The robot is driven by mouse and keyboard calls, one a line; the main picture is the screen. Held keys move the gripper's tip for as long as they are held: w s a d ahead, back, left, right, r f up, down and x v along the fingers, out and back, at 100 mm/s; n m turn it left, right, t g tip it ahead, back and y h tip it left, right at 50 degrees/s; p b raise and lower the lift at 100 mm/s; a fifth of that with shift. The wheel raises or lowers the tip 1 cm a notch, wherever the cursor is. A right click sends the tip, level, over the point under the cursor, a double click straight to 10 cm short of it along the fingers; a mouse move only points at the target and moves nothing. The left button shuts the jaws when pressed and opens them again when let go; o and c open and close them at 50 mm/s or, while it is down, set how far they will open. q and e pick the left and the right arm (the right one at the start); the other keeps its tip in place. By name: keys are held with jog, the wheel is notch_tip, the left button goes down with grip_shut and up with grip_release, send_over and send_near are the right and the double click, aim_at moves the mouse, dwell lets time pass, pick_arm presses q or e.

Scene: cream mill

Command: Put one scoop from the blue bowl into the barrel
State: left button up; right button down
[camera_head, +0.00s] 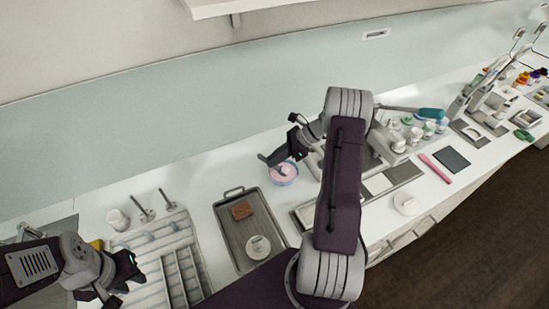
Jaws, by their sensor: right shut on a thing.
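The blue bowl (291,179) stands on the counter behind the tray and holds pale pink contents. My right gripper (277,157) is directly above the bowl, reaching down toward it. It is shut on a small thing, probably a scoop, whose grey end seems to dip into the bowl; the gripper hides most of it. My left gripper (121,281) is over the front left of the counter, its fingers apart and empty. I cannot tell for certain which thing is the barrel; a white cylinder (118,220) stands at the back left.
A grey tray (228,228) holds a brown block (242,210) and a white round item (258,247). A slotted rack (176,275) lies left of it. Several bottles, a pink bar (436,168) and a dark pad (452,159) lie to the right. My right arm hides the middle.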

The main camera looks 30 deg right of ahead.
notch_tip(320, 180, up, 6)
jog(key=p, duration=0.5)
jog(key=shift+r+p, duration=0.15)
jog(key=shift+p, duration=0.25)
jog(key=shift+s+f, duration=0.1)
jog(key=shift+f, duration=0.1)
